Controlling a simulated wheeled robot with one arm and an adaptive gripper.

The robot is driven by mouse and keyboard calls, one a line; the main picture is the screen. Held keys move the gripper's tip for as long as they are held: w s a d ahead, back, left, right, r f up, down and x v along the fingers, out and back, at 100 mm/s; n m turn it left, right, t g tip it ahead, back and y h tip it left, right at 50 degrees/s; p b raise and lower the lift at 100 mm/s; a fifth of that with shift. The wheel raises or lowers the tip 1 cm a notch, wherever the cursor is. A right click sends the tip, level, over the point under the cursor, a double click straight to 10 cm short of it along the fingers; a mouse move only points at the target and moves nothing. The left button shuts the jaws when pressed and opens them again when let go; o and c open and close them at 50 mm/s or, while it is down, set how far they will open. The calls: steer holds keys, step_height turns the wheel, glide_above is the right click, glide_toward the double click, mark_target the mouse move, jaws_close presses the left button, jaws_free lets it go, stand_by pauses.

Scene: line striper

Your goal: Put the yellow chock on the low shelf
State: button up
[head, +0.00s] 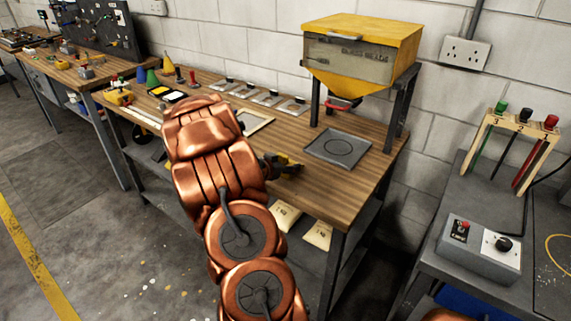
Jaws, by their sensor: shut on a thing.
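My gripper (285,167) is over the front right part of the wooden workbench top (330,185). It is shut on a small yellow thing (291,161), which looks like the yellow chock; the dark fingers partly hide it. I cannot tell whether it touches the bench top. The low shelf (312,258) is under this bench. Two cream bags (318,234) marked with weights are there, partly hidden by my arm and the bench edge.
A yellow-topped hopper (360,50) stands on dark legs at the back right, above a grey plate (338,148). Cones, paint pads and metal plates line the bench's back left. A grey control box (480,250) is on the right-hand table. A bench leg (333,275) borders the shelf.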

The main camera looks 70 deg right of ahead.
steer(key=shift+f, duration=0.1)
steer(key=o, duration=1.6)
steer(key=shift+c, duration=0.2)
steer(key=b+v, duration=0.2)
steer(key=v, duration=1)
